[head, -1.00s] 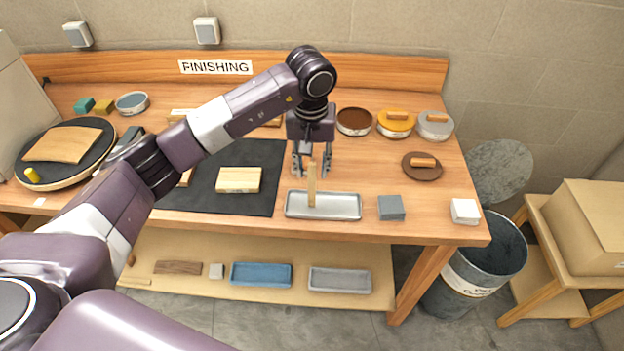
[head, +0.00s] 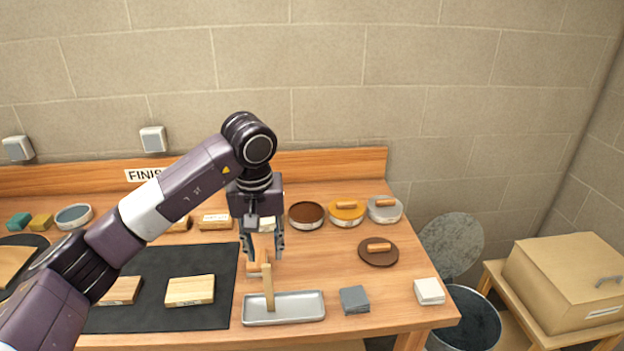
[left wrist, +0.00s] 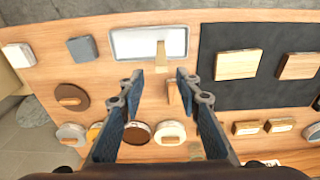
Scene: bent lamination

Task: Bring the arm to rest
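My left gripper (head: 265,250) is open and empty, pointing down above the wooden workbench (head: 330,265). In the left wrist view its two fingers (left wrist: 155,85) stand apart with nothing gripped between them. A small wooden piece (head: 254,264) lies behind the stick, partly hidden. My right gripper is in neither current view.
A black mat (head: 215,270) with wooden blocks (head: 190,291) lies left of the tray. Round tins (head: 306,215) line the back. A grey block (head: 354,300), a white block (head: 429,291) and a brown disc (head: 378,252) lie right. A bin (head: 468,325) stands beside the bench.

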